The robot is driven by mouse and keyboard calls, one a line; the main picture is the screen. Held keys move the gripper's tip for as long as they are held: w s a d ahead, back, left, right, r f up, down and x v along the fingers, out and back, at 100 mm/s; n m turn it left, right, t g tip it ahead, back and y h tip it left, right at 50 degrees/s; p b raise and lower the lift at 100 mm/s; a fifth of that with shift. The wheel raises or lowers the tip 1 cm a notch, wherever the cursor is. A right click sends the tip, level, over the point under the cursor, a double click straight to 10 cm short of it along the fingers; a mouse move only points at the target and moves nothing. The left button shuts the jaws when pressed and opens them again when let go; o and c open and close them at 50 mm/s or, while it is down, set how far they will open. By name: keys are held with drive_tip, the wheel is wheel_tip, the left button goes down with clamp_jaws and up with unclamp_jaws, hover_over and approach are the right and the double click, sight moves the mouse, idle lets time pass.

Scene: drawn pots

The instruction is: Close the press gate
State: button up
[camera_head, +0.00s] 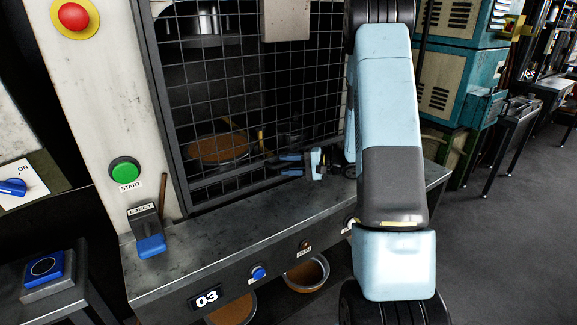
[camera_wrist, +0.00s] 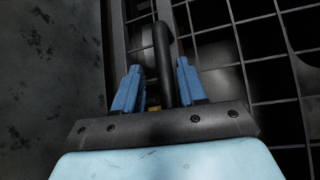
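The press gate (camera_head: 225,95) is a dark wire-mesh panel in a dark frame, standing across the front of the press. Its mesh also shows in the wrist view (camera_wrist: 262,65). My gripper (camera_head: 284,163) is low at the gate, its blue fingers pointing left. In the wrist view my gripper (camera_wrist: 159,64) has its fingers apart, one on each side of a black bar handle (camera_wrist: 164,75). A gap shows between the left finger and the bar; whether the right finger touches it, I cannot tell. My arm hides the gate's right side in the head view.
A metal ledge (camera_head: 230,235) runs below the gate. A green START button (camera_head: 125,170), a blue EJECT lever (camera_head: 150,245) and a red stop button (camera_head: 73,16) sit left of it. A brown pot (camera_head: 215,150) shows behind the mesh. Open floor (camera_head: 510,240) lies right.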

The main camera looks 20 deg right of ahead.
drive_tip(key=v, duration=1.3)
drive_tip(key=shift+d, duration=0.35)
drive_tip(key=shift+s, duration=0.15)
drive_tip(key=s+a+r+n+g+h, duration=0.45)
drive_tip(key=s+a+r+g, duration=0.35)
drive_tip(key=s+a+r, duration=0.45)
drive_tip(key=s+a+r+n+t+h, duration=0.1)
drive_tip(key=s+r+t+h, duration=0.1)
drive_tip(key=s+r+h, duration=0.2)
drive_tip(key=s+a+r+n+t+h, duration=0.2)
drive_tip(key=s+r+t+h, duration=0.1)
drive_tip(key=s, duration=0.7)
drive_tip(key=shift+a+r+h, duration=0.15)
drive_tip(key=shift+r+h, duration=0.5)
drive_tip(key=shift+h, duration=0.7)
